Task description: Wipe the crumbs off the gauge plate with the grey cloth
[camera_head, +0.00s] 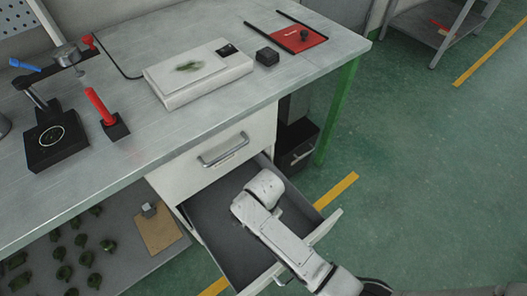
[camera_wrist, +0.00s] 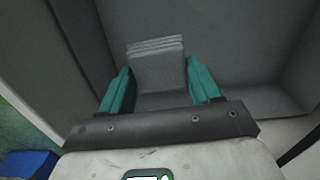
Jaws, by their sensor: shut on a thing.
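The grey cloth (camera_wrist: 157,68), a folded stack with layered edges, stands between the two green fingers of my gripper (camera_wrist: 158,82) in the wrist view. The gripper is shut on it inside the open drawer. In the head view my arm reaches down into the drawer (camera_head: 213,222) and hides the gripper and cloth. A pale flat block (camera_head: 215,80) on the bench, likely the gauge plate, has a dark green patch of crumbs (camera_head: 189,67) on top and a small black square at its far right corner.
On the bench (camera_head: 170,135) are a small black block (camera_head: 267,56), a red mat (camera_head: 300,40), a black stand (camera_head: 55,145) and a red-handled tool (camera_head: 98,103). The drawer front (camera_head: 325,227) and the closed upper drawer (camera_head: 225,147) stand close to my arm.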

